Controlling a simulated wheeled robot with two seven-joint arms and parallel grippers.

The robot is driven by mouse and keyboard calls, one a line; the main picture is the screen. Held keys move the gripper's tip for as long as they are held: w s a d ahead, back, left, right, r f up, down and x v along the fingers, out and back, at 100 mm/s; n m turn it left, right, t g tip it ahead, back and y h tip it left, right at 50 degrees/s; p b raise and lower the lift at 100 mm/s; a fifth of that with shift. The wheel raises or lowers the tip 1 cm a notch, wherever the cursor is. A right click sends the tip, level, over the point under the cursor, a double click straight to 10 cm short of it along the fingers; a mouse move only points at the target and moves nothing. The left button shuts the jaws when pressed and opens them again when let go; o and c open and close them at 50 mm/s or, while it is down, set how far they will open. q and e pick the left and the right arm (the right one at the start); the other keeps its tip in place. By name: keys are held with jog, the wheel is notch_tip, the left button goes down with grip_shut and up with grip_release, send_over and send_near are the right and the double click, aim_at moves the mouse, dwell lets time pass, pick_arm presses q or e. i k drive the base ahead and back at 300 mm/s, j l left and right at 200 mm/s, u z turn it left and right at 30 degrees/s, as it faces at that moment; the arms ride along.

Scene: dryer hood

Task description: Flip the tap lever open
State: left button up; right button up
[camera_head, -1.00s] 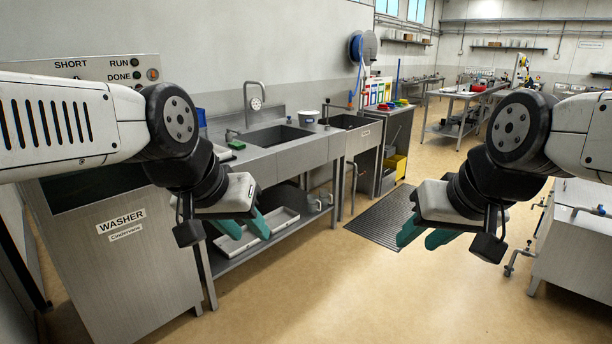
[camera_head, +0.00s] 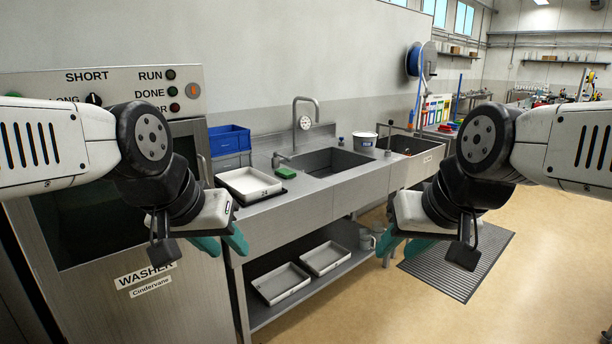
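A grey gooseneck tap (camera_head: 316,104) rises behind the steel sink (camera_head: 332,160) in the counter. A small grey lever-like fitting (camera_head: 280,160) stands at the sink's left back corner; its exact position, open or closed, cannot be told. My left gripper (camera_head: 223,243) has its teal fingers apart and empty, in front of the washer's right edge, well short of the tap. My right gripper (camera_head: 403,243) also has its fingers apart and empty, over the floor in front of the counter. Neither gripper touches anything.
A white tray (camera_head: 248,182) and green sponge (camera_head: 286,172) lie on the counter left of the sink. A blue crate (camera_head: 229,141) is behind. A white bucket (camera_head: 364,141) stands right of the sink. The washer (camera_head: 90,300) is at left.

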aim_at(289, 159)
jog(key=i+j, duration=0.1)
jog(key=j, duration=0.25)
jog(key=i+j, duration=0.15)
jog(key=j, duration=0.25)
jog(key=i+j+z, duration=0.1)
jog(key=j, duration=0.25)
jog(key=i+l+u, duration=0.25)
jog(key=i+l, duration=0.25)
jog(key=i, duration=0.2)
jog(key=i+l+u, duration=0.25)
jog(key=i+l, duration=0.4)
jog(key=i+l+u, duration=0.25)
jog(key=i+l, duration=0.3)
jog(key=l, duration=0.2)
